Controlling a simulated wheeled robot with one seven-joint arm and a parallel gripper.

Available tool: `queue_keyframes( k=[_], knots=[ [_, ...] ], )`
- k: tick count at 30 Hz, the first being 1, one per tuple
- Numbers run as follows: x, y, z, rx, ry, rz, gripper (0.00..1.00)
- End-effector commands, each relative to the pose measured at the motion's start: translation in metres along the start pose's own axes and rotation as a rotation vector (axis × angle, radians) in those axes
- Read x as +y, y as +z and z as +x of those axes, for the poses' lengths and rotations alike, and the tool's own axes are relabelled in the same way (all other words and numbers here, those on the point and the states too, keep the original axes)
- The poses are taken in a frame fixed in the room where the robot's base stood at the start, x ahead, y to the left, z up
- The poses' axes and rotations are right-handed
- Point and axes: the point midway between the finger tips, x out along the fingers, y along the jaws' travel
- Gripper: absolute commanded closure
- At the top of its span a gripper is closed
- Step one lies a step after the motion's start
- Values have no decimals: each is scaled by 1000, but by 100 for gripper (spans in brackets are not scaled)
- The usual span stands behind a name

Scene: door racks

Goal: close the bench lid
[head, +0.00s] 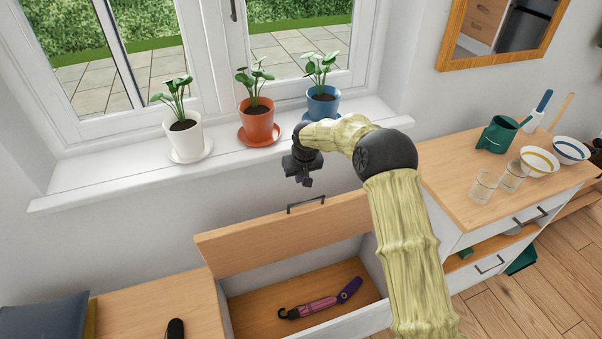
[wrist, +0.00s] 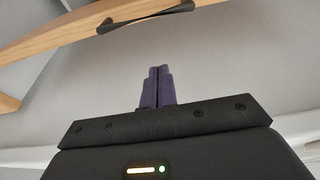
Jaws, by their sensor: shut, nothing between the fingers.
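The bench lid (head: 270,239) is a wooden panel that stands raised, leaning back near the wall, with a dark bar handle (head: 306,203) at its top edge. The bench box (head: 378,316) below it is open. My gripper (head: 306,181) is shut and empty, just above the handle and the lid's top edge, apart from them in the head view. In the wrist view my gripper's purple fingers (wrist: 157,87) are together. The lid's edge (wrist: 60,45) and its handle (wrist: 146,15) cross the top of that view, beyond the fingertips.
A folded umbrella (head: 320,302) lies inside the box. Three potted plants, white (head: 186,135), orange (head: 258,122) and blue (head: 323,103), stand on the windowsill (head: 100,178) close behind my gripper. A cabinet (head: 450,190) with glasses, bowls and a watering can stands right.

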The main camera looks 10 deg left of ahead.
Motion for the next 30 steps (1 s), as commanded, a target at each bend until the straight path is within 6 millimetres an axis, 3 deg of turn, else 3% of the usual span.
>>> queue_keyframes(
  k=[6, 14, 30],
  knots=[
    [-1, 0, 33, -2, -1, 0, 100],
    [-1, 0, 62, 0, -1, -1, 100],
    [0, 35, 48, 0, 1, -1, 100]
  ],
)
